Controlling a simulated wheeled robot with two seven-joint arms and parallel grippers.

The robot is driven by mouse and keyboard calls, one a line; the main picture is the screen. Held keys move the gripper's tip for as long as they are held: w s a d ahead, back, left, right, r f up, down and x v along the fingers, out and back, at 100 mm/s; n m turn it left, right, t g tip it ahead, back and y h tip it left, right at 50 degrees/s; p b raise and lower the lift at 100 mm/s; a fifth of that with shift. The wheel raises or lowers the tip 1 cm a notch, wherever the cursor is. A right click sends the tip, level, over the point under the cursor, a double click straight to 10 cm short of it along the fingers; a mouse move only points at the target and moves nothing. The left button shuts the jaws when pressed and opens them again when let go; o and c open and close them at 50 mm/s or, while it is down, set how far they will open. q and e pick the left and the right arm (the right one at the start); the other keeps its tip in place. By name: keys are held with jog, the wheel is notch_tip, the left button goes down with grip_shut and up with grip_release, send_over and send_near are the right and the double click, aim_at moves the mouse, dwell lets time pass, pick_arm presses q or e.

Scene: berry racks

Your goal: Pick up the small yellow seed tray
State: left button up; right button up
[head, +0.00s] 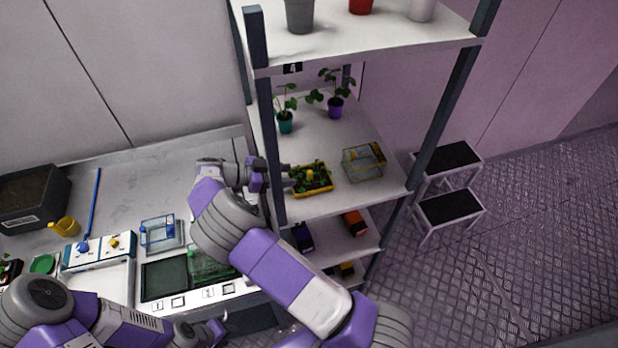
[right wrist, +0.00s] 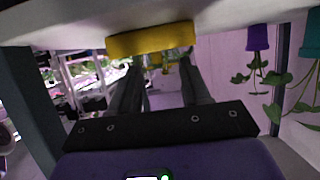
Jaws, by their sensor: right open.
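The small yellow seed tray (head: 325,190) holds green seedlings and stands on the middle shelf, near its left post. In the right wrist view, which is upside down, the tray (right wrist: 150,42) shows as a yellow wall just beyond the fingertips. My right gripper (head: 288,178) reaches in past the post at the tray's left side; its two fingers (right wrist: 163,65) are apart with nothing between them. I cannot tell whether they touch the tray. My left gripper (head: 218,328) is low over the bench front, away from the shelf; its jaw opening is unclear.
A clear box with yellow parts (head: 362,164) stands right of the tray. Potted plants in teal (head: 285,126) and purple (head: 336,111) pots stand behind it. The rack post (head: 268,150) is close to my right arm. A step stool (head: 448,208) stands right of the rack.

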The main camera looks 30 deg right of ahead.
aim_at(307, 174)
jog(key=d, duration=0.1)
jog(key=s+d+p, duration=0.1)
jog(key=d, duration=0.2)
jog(key=shift+s+d+f, duration=0.2)
jog(key=shift+s, duration=0.2)
jog(key=shift+d+f+p, duration=0.3)
jog(key=shift+d, duration=0.15)
grip_shut()
